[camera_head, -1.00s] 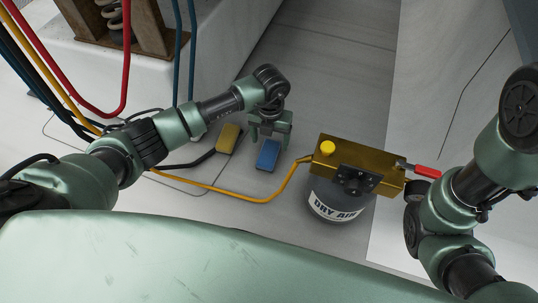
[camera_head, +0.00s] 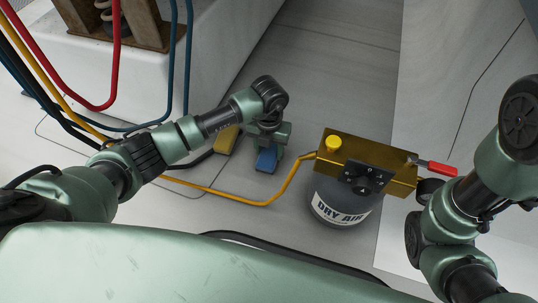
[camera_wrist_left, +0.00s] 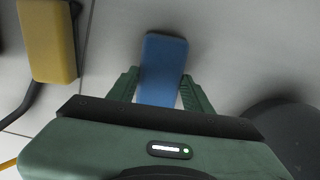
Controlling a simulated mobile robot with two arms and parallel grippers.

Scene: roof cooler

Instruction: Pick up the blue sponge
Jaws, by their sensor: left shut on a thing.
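The blue sponge (camera_head: 266,160) is on the grey floor in the head view, left of the dry air canister. My left gripper (camera_head: 268,145) is down over it, with its fingers on both sides. In the left wrist view the sponge (camera_wrist_left: 164,62) stands out beyond the left gripper's green fingers (camera_wrist_left: 160,90), which are shut on its near part. Whether the sponge touches the floor I cannot tell. My right arm shows at the right edge of the head view; its gripper is not clearly seen.
A yellow sponge (camera_head: 227,139) lies just left of the blue one. The dry air canister (camera_head: 342,204) with a brass block (camera_head: 345,152) and red handle (camera_head: 437,168) stands to the right. A yellow hose (camera_head: 235,198) runs across the floor in front.

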